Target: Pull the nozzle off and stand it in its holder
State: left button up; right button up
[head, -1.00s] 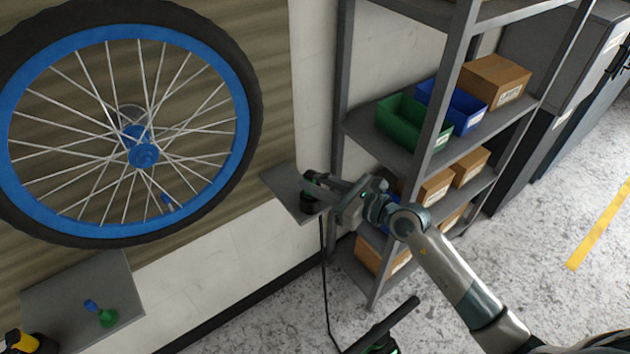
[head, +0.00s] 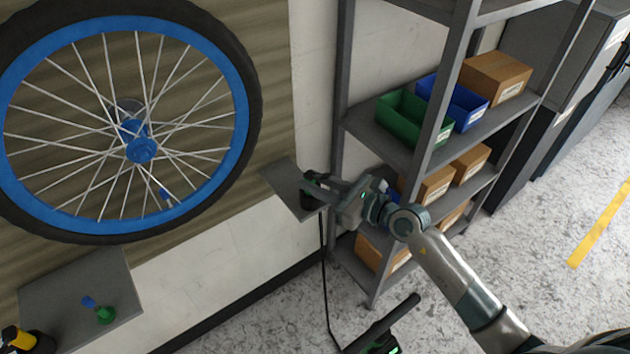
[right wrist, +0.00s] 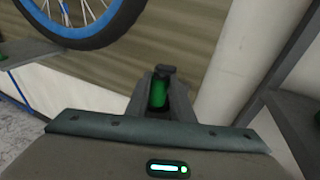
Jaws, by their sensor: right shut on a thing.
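My right gripper (head: 322,190) is shut on the nozzle, over the small grey wall shelf (head: 279,180) right of the wheel. In the right wrist view the nozzle (right wrist: 158,92) shows as a green body with a dark top between the fingers. In the head view it is mostly hidden. A dark upright shape (head: 308,197) at the fingertips may be the holder; I cannot tell whether the nozzle stands in it. A black hose (head: 323,262) hangs below. The wheel's blue-rimmed tyre (head: 252,110) is apart from the gripper, with a blue valve part (head: 165,194) near its rim. My left gripper is out of view.
A pump (head: 385,340) stands on the floor below. A metal rack (head: 432,120) with bins and boxes stands close to my right arm.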

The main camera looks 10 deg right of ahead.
jog(key=o, duration=1.1)
jog(key=shift+o, duration=0.4)
jog(key=shift+s, duration=0.1)
jog(key=v, duration=1)
dwell(0.3)
jog(key=shift+d, duration=0.1)
dwell(0.6)
